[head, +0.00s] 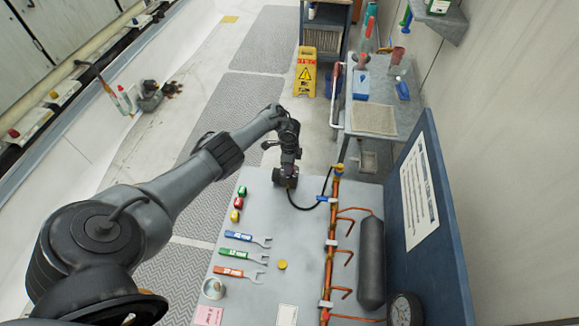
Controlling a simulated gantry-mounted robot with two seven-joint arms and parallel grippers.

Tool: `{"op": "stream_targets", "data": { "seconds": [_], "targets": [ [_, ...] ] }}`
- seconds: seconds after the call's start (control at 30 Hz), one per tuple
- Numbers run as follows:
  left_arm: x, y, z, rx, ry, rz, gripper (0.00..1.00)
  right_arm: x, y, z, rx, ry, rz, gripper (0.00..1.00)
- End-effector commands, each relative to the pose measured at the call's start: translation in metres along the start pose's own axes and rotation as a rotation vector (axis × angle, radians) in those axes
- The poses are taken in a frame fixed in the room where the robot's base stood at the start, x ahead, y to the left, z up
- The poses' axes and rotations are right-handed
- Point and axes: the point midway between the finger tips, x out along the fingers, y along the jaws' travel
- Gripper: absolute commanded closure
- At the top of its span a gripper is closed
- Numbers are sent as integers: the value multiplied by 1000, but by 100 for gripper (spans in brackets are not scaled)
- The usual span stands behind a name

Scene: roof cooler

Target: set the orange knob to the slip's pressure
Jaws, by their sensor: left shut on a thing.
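My left gripper (286,180) points down at the far left corner of the grey bench top (233,290). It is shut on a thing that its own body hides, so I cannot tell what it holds. I cannot make out the orange knob. A black hose (306,208) runs from beside the gripper to a blue fitting (322,199) on the copper pipe (330,262). A pink slip (208,316) and a white slip (287,315) lie at the near edge, too small to read. A round dark gauge (404,310) stands at the near right. My right gripper is out of view.
Wrenches with blue (238,236), green (231,254) and red (227,271) handles lie on the bench, near a yellow disc (282,265). A blue board (445,235) with a printed sheet (418,195) bounds the right side.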

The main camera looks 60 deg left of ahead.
Motion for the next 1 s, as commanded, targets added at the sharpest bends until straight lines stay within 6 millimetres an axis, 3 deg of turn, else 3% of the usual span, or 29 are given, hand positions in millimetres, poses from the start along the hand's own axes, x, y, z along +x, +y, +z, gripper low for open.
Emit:
{"op": "stream_targets", "data": {
  "seconds": [0.6, 1.0],
  "targets": [
    [2, -1, 1, 551, -2, -2, 89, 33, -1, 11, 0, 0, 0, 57],
    [1, 0, 1, 732, -2, 0, 89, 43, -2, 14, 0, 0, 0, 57]
  ]
}}
